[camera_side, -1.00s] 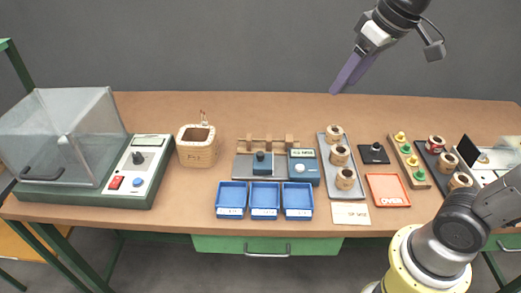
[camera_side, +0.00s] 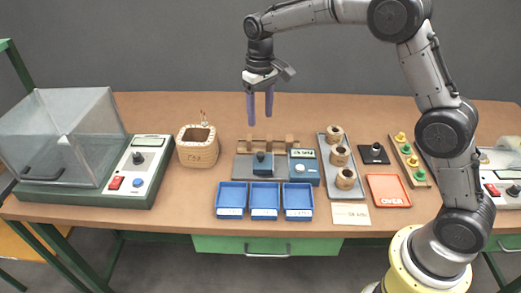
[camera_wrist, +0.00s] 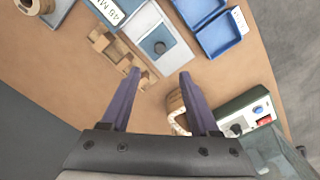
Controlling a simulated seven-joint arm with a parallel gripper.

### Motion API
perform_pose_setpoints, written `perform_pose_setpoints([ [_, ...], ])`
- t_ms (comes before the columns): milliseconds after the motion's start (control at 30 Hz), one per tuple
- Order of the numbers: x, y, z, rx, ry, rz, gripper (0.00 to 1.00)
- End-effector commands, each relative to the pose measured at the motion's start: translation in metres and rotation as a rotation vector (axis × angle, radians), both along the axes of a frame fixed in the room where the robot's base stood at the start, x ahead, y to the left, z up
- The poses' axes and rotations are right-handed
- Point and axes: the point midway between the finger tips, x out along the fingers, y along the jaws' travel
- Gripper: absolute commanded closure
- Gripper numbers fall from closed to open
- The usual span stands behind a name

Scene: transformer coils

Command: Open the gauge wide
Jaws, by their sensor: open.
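The gauge is a grey-based device with a blue sliding block (camera_side: 262,164) topped by a dark knob, and a blue display block (camera_side: 304,168) at its right end. Bare grey base shows between the two blocks, so they stand apart. In the wrist view the sliding block (camera_wrist: 160,46) lies beyond my fingertips, with the display (camera_wrist: 122,8) at the top edge. The display's reading is not clear. My gripper (camera_side: 260,119) is open and empty, pointing down above and behind the gauge. Its two purple fingers also show in the wrist view (camera_wrist: 158,74).
A wooden rack (camera_side: 268,144) stands along the gauge's back. A clear-covered tester (camera_side: 65,140) fills the far left.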

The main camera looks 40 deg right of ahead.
Motion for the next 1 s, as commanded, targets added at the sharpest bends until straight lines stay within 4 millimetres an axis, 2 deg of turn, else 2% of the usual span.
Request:
perform_pose_setpoints([
  [600, -0.001, 0.000, -0.108, 0.000, 0.003, 0.000, 0.38],
  [800, -0.001, 0.000, -0.128, 0.000, 0.002, 0.000, 0.38],
  [1000, -0.001, 0.000, -0.133, 0.000, 0.001, 0.000, 0.38],
])
